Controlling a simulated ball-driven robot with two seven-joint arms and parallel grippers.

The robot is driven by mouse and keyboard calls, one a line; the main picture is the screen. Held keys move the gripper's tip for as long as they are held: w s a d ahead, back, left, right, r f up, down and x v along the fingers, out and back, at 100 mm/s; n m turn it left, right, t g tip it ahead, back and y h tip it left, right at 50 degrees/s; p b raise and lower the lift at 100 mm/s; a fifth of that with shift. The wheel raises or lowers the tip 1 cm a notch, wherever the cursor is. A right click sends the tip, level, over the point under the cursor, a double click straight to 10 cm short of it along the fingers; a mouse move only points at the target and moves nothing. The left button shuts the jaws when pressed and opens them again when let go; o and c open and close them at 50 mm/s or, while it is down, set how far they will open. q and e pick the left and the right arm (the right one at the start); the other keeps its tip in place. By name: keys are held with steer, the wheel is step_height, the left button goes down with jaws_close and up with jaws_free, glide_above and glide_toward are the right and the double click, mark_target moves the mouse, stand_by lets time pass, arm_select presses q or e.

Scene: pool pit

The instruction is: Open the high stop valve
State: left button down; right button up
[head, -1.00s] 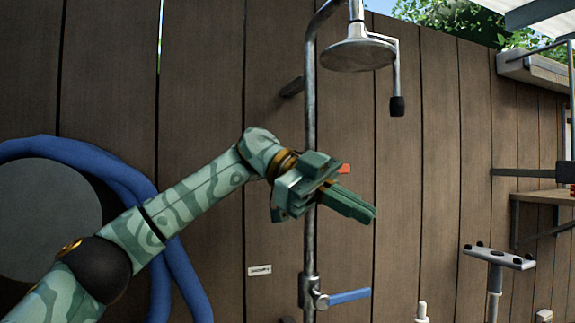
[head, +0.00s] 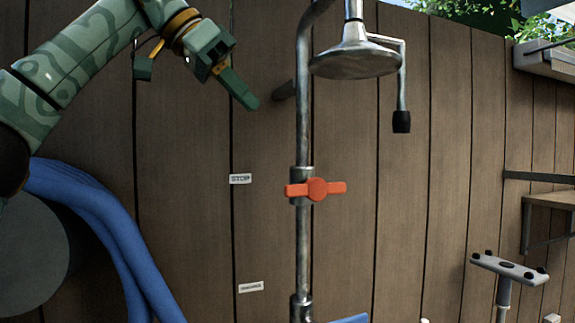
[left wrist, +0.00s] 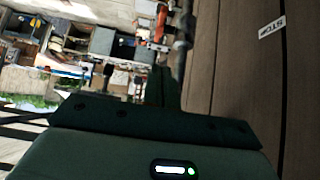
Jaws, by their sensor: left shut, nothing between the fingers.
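The high stop valve has an orange-red handle (head: 318,189) lying horizontally across the vertical metal pipe (head: 303,130). A small STOP label (head: 241,179) is on the wall to its left. My left gripper (head: 248,98) is shut and empty, above and left of the handle, apart from it and from the pipe. In the left wrist view an orange-red part (left wrist: 160,20) shows at the top, beside the pipe, with the STOP label (left wrist: 272,27) to the right. My right gripper is out of view.
A shower head (head: 355,62) with a hanging pull rod (head: 401,95) is above right. A blue lever (head: 348,319) is at the bottom edge. Blue hose (head: 95,220) hangs at the left. The wooden wall (head: 430,170) right of the pipe is mostly clear.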

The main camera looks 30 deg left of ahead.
arm_select(q)
glide_toward(313, 189)
steer(key=w, duration=0.2)
steer(key=w+d, duration=0.1)
steer(key=shift+r, duration=0.3)
step_height(313, 189, down, 3)
steer(key=shift+r, duration=0.2)
steer(key=shift+a+f, duration=0.1)
steer(key=shift+f, duration=0.6)
